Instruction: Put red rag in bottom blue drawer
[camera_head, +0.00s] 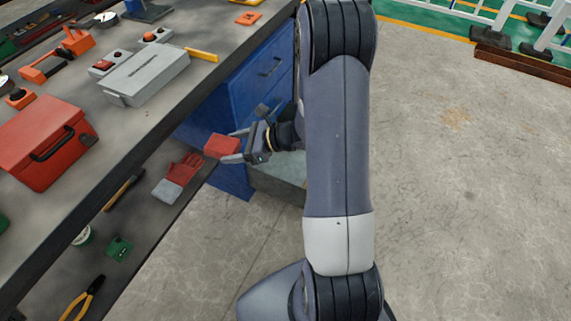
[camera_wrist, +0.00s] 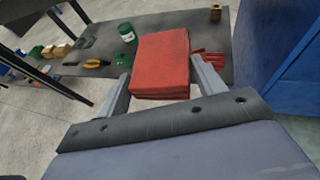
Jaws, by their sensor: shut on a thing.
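The folded red rag (camera_head: 220,146) is held between the fingertips of my gripper (camera_head: 235,147), above the floor beside the workbench. In the wrist view the rag (camera_wrist: 160,62) sits between both fingers, flat and block-like. The blue drawer cabinet (camera_head: 225,110) stands under the bench, just behind my gripper. A drawer low on the cabinet appears pulled out, with a grey inside (camera_head: 280,172) showing below my gripper. My arm hides part of it. In the wrist view the blue cabinet (camera_wrist: 290,70) is at the right.
The bench top holds a red toolbox (camera_head: 40,140), a grey case (camera_head: 145,74) and several small tools. A lower shelf carries red-grey gloves (camera_head: 178,177), a hammer (camera_head: 124,189) and pliers (camera_head: 84,298). The concrete floor (camera_head: 460,200) at right is clear.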

